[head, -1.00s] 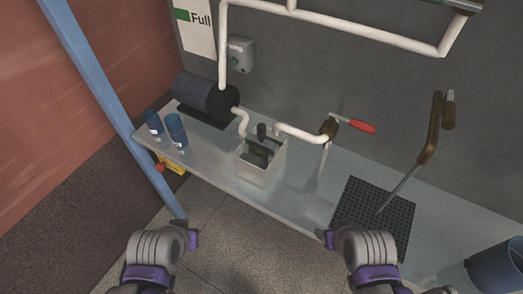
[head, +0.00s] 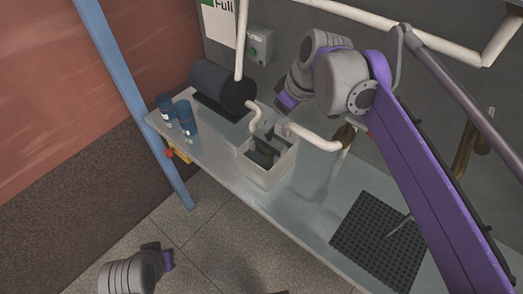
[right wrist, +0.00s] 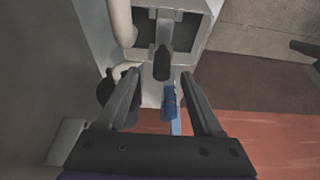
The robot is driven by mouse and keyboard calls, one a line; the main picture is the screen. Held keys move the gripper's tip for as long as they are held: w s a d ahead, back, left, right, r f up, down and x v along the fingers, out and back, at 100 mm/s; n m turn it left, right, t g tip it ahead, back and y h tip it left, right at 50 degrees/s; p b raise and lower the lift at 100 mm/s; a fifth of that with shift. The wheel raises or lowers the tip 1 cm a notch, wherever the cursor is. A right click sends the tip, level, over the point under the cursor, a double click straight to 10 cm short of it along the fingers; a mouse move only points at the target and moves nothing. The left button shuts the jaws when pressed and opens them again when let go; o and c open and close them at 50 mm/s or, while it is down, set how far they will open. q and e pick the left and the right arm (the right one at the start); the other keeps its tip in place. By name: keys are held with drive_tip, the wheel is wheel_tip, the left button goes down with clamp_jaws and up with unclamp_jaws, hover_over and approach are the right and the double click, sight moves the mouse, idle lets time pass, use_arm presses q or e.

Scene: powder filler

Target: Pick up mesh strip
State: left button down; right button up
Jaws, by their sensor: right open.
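A pale open box (head: 262,176) stands on the grey bench, with dark pieces (head: 264,150) upright inside it. One has a dark handle-like end (right wrist: 162,64) that juts over the rim in the right wrist view. I cannot tell for sure whether one of these is the mesh strip. A black gridded mat (head: 372,240) lies flat on the bench at right. My right gripper (head: 286,102) is above and behind the box, near the pipes. In the right wrist view its fingers (right wrist: 165,88) are apart and empty, with the handle-like end beyond them. My left gripper (head: 166,258) is low at left, its jaws unclear.
White pipes (head: 312,137) run close to the box. A black cylinder (head: 222,88) lies behind it, and blue cups (head: 187,116) stand at left. A blue post (head: 133,105) rises at the bench's left end. The bench front is clear.

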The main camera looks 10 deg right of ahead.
sight(265, 136)
drive_tip(key=x, duration=0.9)
drive_tip(key=shift+s+a+f+b, duration=0.1)
drive_tip(key=shift+a+f+b, duration=0.05)
drive_tip(key=shift+f+b, duration=0.25)
clamp_jaws()
idle(1.0)
